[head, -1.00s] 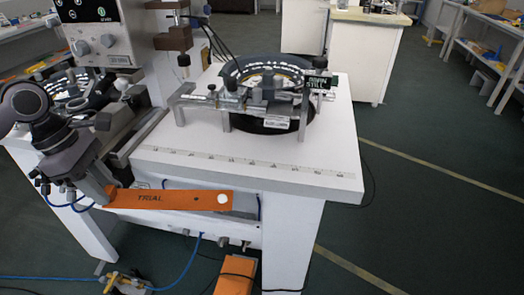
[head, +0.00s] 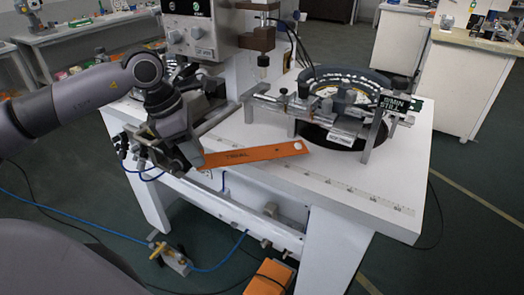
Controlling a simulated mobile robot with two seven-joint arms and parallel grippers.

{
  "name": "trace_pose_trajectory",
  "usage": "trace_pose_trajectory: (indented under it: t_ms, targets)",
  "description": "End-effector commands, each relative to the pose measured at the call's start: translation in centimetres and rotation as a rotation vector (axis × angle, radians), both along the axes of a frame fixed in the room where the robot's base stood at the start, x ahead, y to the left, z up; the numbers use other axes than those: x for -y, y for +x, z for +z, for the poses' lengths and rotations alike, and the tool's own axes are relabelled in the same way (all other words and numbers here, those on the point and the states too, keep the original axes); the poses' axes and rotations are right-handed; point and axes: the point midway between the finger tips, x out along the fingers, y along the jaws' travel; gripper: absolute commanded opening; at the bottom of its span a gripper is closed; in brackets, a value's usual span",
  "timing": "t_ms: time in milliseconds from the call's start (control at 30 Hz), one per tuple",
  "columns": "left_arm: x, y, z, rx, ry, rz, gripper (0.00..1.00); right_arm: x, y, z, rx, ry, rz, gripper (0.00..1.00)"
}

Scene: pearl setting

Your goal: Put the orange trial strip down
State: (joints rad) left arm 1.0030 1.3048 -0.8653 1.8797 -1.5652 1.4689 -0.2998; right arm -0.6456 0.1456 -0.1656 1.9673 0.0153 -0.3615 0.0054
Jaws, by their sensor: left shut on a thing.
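The orange trial strip (head: 255,154) is a long flat bar with dark lettering "TRIAL" and a white dot near its right end. My left gripper (head: 195,158) is shut on the strip's left end. The strip points right, over the front part of the white table (head: 345,190) in the picture. I cannot tell whether it touches the tabletop. The fingertips are partly hidden by the gripper body. My right gripper is not in view.
A printed scale (head: 335,190) runs along the front edge. A control box (head: 200,30) stands at the back left. An orange box (head: 270,278) is below.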

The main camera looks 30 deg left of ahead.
Motion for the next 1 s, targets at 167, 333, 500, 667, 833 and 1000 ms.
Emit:
trace_pose_trajectory:
  t_ms: [167, 333, 500, 667, 833, 1000]
  targets:
    - [2.8, 2.5, 0.3, 0.002, -0.002, -0.005, 0.0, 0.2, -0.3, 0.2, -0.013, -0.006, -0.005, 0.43]
    - [5.5, 4.8, 0.3, 0.001, -0.002, -0.005, 0.0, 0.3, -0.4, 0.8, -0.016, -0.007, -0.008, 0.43]
    - [7.9, 7.0, 0.2, 0.001, -0.001, -0.004, 0.0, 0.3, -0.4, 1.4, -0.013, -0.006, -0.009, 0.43]
    - [9.1, 8.2, 0.1, 0.0, 0.0, -0.002, 0.0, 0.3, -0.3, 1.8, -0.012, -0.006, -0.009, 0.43]
    - [9.4, 8.5, -0.5, -0.002, 0.002, -0.001, 0.0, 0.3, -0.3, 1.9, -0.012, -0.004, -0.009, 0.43]
    - [9.3, 8.4, -2.8, -0.003, 0.002, 0.0, 0.0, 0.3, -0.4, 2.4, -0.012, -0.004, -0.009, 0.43]
